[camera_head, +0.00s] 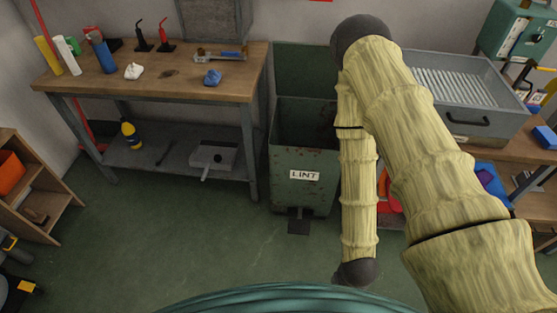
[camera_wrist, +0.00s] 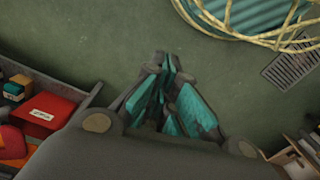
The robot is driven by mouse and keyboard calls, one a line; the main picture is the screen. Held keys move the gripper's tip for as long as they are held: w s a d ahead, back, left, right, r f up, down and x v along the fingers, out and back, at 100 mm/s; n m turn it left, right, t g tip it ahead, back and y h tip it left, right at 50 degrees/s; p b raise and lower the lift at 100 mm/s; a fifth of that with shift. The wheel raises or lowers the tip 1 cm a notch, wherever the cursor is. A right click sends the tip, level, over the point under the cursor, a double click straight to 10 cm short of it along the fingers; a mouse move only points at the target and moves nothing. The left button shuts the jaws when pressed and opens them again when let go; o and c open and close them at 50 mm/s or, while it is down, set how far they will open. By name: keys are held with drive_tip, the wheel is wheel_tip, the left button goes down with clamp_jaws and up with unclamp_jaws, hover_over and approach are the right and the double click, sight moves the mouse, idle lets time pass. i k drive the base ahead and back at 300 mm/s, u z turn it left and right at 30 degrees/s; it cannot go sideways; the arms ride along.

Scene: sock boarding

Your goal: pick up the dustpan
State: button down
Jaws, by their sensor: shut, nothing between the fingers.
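A grey metal dustpan (camera_head: 212,155) with a short handle lies on the lower shelf of the workbench at the left of the head view. The handle points toward the shelf's front edge. The dustpan is not in the wrist view. My gripper (camera_wrist: 165,62) has teal-padded fingers, shown in the wrist view; they are closed together, with nothing between them, over the green floor. In the head view my arm comes down right of the lint bin, well to the right of the dustpan, and the gripper's fingers are hidden there.
The workbench top (camera_head: 130,84) overhangs the shelf (camera_head: 165,170). A yellow-and-dark bottle (camera_head: 131,136) stands on the shelf, left of the dustpan. The green lint bin (camera_head: 303,155) stands right of the bench. The floor (camera_head: 160,235) before the bench is clear. A red box (camera_wrist: 47,117) shows in the wrist view.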

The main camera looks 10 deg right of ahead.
sight(203, 157)
drive_tip(key=u, duration=2.4)
drive_tip(key=i, duration=1.75)
drive_tip(key=z, duration=2.4)
